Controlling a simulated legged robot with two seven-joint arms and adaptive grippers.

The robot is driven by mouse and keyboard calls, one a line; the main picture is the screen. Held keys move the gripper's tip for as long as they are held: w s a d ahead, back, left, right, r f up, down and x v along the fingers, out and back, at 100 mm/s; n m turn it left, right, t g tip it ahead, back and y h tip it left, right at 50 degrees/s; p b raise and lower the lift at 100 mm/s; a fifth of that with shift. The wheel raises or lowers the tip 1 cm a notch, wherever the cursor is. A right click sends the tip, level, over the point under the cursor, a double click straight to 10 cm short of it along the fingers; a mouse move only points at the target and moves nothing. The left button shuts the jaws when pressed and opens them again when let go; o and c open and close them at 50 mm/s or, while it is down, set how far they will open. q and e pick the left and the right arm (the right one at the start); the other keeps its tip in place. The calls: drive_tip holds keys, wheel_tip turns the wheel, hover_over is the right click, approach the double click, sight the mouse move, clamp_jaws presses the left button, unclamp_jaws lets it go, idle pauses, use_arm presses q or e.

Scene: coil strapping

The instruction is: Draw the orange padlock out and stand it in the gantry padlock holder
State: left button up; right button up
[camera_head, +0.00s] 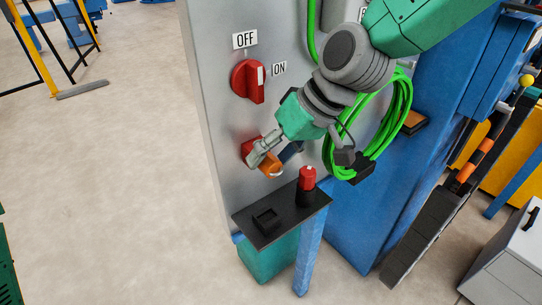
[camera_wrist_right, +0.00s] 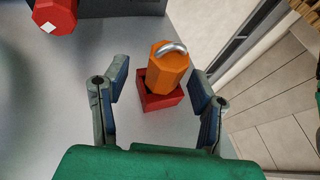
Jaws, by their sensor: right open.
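The orange padlock (camera_wrist_right: 167,72), with a metal shackle, sits in a red square holder (camera_wrist_right: 160,98) on the grey panel in the right wrist view. In the head view, the padlock (camera_head: 270,164) is partly hidden by my right gripper (camera_head: 274,158). My right gripper (camera_wrist_right: 160,95) is open, with one finger on each side of the padlock and visible gaps between. A black square socket (camera_head: 265,219) stands on the dark shelf (camera_head: 290,222) below; no label shows whether it is the gantry padlock holder. My left gripper is not in view.
A red-topped black post (camera_head: 307,179) stands at the shelf's back right. A red rotary switch (camera_head: 248,81) with OFF and ON labels is above on the panel. A coiled green cable (camera_head: 400,118) hangs beside my right arm. Open floor (camera_head: 110,180) lies to the left.

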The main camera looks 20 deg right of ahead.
drive_tip(key=shift+w+a+f, duration=0.1)
drive_tip(key=shift+a+f, duration=0.25)
drive_tip(key=shift+a, duration=0.4)
drive_tip(key=shift+d, duration=0.45)
drive_tip(key=c, duration=0.6)
drive_tip(key=shift+d, duration=0.1)
clamp_jaws()
drive_tip(key=shift+a, duration=0.2)
drive_tip(key=shift+s+d, duration=0.3)
drive_tip(key=shift+s, duration=0.3)
